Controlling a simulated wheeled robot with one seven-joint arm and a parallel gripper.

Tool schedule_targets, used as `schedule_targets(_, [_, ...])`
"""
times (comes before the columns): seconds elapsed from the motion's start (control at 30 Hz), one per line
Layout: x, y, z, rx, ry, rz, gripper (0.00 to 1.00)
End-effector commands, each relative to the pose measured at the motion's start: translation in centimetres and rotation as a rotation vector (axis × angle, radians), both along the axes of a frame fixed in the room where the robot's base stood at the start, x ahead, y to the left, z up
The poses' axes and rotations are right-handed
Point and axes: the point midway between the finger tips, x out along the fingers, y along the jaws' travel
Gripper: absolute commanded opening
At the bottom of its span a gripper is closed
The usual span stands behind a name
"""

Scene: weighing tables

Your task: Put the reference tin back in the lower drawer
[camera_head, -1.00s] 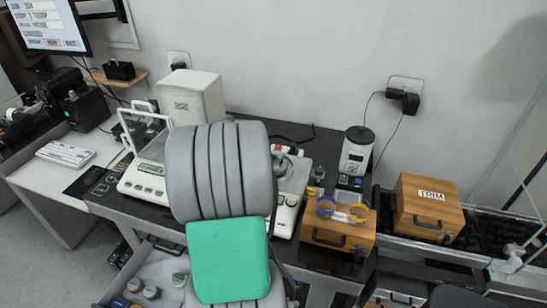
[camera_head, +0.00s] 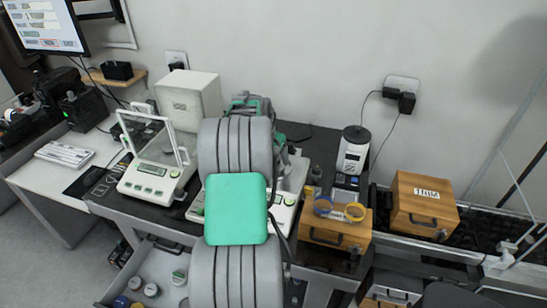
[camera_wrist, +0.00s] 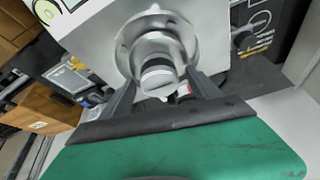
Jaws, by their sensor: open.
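In the wrist view a small silver cylinder (camera_wrist: 158,78), which looks like the reference tin, stands at the round metal pan (camera_wrist: 128,50) of a white balance. My gripper (camera_wrist: 165,92) is open, its dark fingers on either side of the cylinder; contact cannot be told. In the head view my arm hides the fingers and the cylinder. The open lower drawer (camera_head: 168,262) is at the bottom left, with several small tins (camera_head: 151,290) in it; my arm covers its right side.
A balance with a glass shield (camera_head: 155,172) stands to the left on the dark table.

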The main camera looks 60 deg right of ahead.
Motion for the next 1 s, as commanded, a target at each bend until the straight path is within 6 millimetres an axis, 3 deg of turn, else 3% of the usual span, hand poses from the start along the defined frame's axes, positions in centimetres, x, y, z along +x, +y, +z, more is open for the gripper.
schedule_targets(0.17, [0.04, -0.03, -0.03, -0.001, 0.0, 0.001, 0.72])
schedule_targets(1.0, [0.06, -0.01, 0.04, -0.001, 0.0, 0.001, 0.03])
